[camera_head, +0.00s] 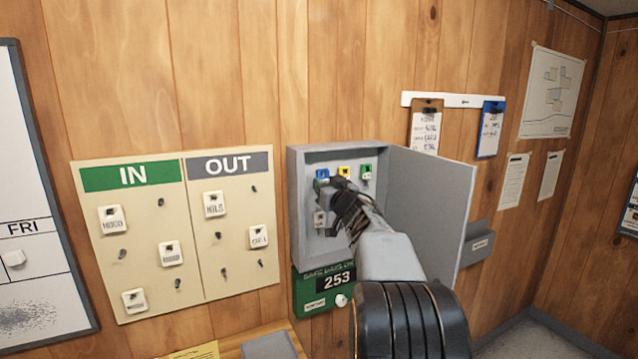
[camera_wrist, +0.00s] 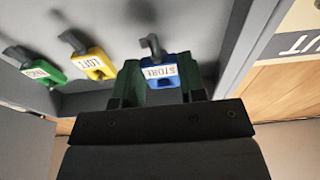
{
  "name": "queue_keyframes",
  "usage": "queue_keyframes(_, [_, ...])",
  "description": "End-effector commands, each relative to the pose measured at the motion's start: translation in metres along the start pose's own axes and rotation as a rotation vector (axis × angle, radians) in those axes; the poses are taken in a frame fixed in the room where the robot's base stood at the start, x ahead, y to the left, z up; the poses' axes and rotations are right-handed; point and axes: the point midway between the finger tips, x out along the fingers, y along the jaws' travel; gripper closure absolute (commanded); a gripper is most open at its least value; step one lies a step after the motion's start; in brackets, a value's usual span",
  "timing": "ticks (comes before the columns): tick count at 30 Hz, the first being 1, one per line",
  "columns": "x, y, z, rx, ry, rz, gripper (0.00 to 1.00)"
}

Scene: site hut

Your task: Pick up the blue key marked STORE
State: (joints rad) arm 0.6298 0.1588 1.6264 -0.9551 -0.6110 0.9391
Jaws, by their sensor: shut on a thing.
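The blue key (camera_wrist: 160,83) has a white label reading STORE, upside down in the wrist view, and sits at a dark hook in the grey key cabinet (camera_head: 297,200). My gripper (camera_wrist: 160,82) is shut on it, with a dark green finger on each side. In the head view the blue key (camera_head: 322,174) shows at the upper left of the cabinet, partly hidden by my gripper (camera_head: 328,186). I cannot tell whether the key still bears on the hook.
A yellow key (camera_head: 345,172) marked LOFT and a green key (camera_head: 367,172) hang to the right. The cabinet door (camera_head: 430,210) stands open on the right. An IN/OUT board (camera_head: 145,230) is left of the cabinet.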

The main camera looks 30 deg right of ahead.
Motion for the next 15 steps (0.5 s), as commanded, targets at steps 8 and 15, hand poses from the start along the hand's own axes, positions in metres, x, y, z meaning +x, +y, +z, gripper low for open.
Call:
queue_keyframes(8, [-0.015,0.0,-0.003,0.0,0.001,0.0,0.8])
queue_keyframes(15, [-0.028,0.0,-0.004,-0.001,0.0,0.001,0.8])
